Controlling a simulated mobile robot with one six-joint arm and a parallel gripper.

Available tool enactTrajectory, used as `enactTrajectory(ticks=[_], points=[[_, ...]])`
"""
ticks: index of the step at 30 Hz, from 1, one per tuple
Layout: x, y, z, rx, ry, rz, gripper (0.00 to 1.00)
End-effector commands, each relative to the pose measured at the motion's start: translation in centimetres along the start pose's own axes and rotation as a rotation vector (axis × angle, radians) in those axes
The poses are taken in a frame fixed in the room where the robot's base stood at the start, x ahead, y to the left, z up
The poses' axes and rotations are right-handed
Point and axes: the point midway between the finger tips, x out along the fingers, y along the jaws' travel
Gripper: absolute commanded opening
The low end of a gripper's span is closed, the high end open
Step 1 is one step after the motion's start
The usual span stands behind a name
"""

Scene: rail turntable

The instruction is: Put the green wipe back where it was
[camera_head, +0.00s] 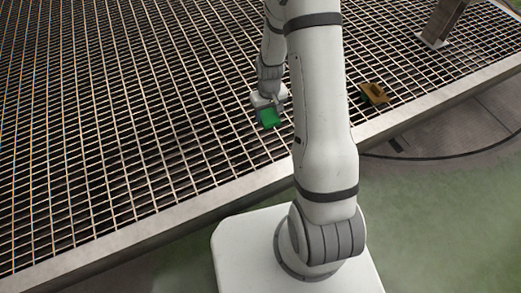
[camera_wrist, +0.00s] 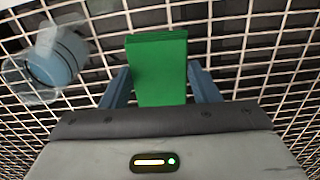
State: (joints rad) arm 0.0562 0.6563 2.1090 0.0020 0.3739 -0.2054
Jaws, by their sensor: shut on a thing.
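The green wipe (camera_wrist: 157,66) is a flat green block-like piece between the two blue-grey fingers of my gripper (camera_wrist: 159,88) in the wrist view. My gripper is shut on it. In the head view, the green wipe (camera_head: 269,118) shows at the end of my arm, over the metal grating, just below my gripper (camera_head: 264,101). I cannot tell whether the wipe touches the grating or hangs a little above it.
The metal grating (camera_head: 130,120) is wide and mostly bare. A brown-yellow object (camera_head: 374,93) lies on it to the right of my arm. A brown post (camera_head: 442,22) stands at the upper right. A blue and clear cylindrical object (camera_wrist: 57,58) lies left of the wipe.

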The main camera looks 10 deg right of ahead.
Motion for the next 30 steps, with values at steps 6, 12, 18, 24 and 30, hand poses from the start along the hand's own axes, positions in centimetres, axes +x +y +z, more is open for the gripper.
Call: enactTrajectory(ticks=[6, 12, 18, 24, 30], points=[[3.4, 0.1, -0.3, -0.034, 0.003, 0.001, 0.37], [3.8, 0.1, -0.2, -0.051, 0.002, 0.000, 0.37], [5.3, 0.1, -0.2, -0.054, -0.002, 0.000, 0.37], [9.2, 0.2, -0.1, -0.053, -0.003, -0.001, 0.37], [11.0, 0.2, -0.1, -0.052, -0.001, 0.000, 0.37]])
